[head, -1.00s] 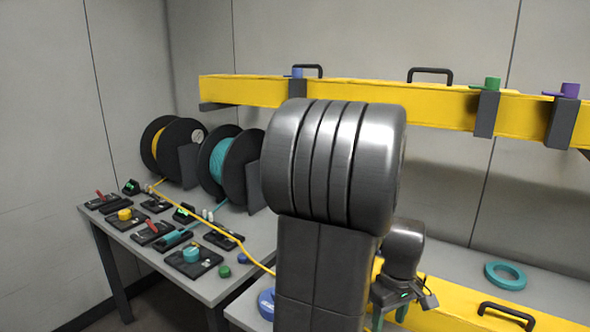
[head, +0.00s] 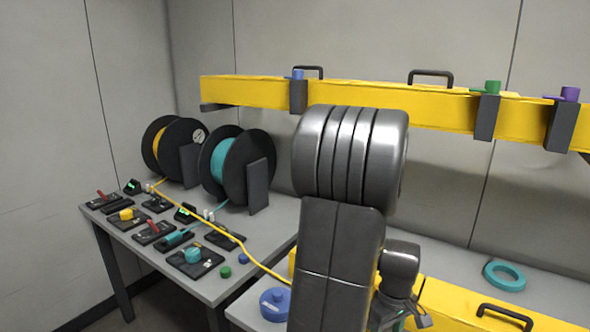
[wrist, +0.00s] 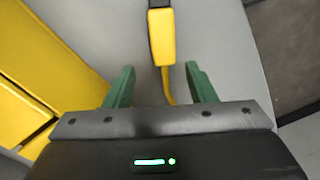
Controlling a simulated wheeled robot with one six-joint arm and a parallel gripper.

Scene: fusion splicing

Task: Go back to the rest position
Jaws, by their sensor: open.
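My gripper (wrist: 160,84) shows in the wrist view with its two green fingers wide apart and nothing clamped between them. Beyond the fingertips lies a yellow block with a dark end (wrist: 162,38), on a grey surface; a thin yellow strand (wrist: 168,85) runs from it toward me, between the fingers. In the head view my arm stands in front of the yellow channel and hides part of the work surface. The gripper's fingers are not clear there.
Two cable spools, yellow (head: 180,150) and teal (head: 240,170), stand on the left table among several small devices. A yellow cable (head: 215,230) crosses that table. A blue round piece (head: 274,304) and a teal ring (head: 505,275) lie near my arm. An overhead yellow channel (head: 370,95) spans the back.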

